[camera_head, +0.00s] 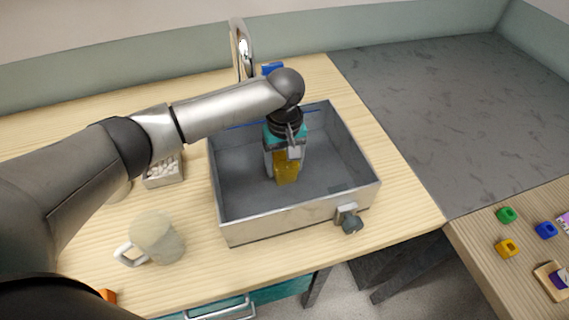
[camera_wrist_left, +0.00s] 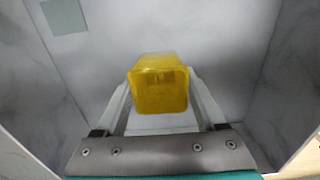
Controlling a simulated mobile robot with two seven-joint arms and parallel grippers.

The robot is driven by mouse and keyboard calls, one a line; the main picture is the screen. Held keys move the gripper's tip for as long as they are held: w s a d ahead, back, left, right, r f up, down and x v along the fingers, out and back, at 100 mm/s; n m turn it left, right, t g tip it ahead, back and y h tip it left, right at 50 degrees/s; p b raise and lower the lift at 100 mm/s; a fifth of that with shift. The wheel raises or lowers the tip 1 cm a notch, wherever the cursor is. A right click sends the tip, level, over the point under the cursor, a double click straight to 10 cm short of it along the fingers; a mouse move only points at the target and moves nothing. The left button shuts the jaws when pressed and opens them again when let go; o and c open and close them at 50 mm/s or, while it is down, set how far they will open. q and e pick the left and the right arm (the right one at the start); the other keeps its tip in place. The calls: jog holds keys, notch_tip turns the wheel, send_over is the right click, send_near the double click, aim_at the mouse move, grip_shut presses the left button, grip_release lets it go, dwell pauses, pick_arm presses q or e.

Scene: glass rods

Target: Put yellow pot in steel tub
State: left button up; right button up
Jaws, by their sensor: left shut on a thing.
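The yellow pot (camera_head: 287,168) is translucent and boxy. My left gripper (camera_head: 284,160) is shut on it and points down inside the outline of the steel tub (camera_head: 236,228). In the left wrist view the yellow pot (camera_wrist_left: 160,84) sits between the two fingertips of my left gripper (camera_wrist_left: 160,98), with the grey tub floor beyond it. I cannot tell whether the pot touches the floor. The tub is an open rectangular basin with a small dark knob on its front wall. My right gripper is out of view.
A faucet (camera_head: 241,50) stands behind the tub. A pale mug (camera_head: 158,238) and a small box of white pieces (camera_head: 163,172) are at the left. A dark grey slab (camera_head: 450,110) lies to the right. Small coloured blocks (camera_head: 507,248) rest on the wooden surface at lower right.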

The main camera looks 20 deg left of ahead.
pick_arm(q)
jog(key=o, duration=1.5)
jog(key=shift+r, duration=0.1)
notch_tip(320, 180, up, 12)
jog(key=shift+r+p, duration=0.1)
jog(key=shift+p, duration=1.15)
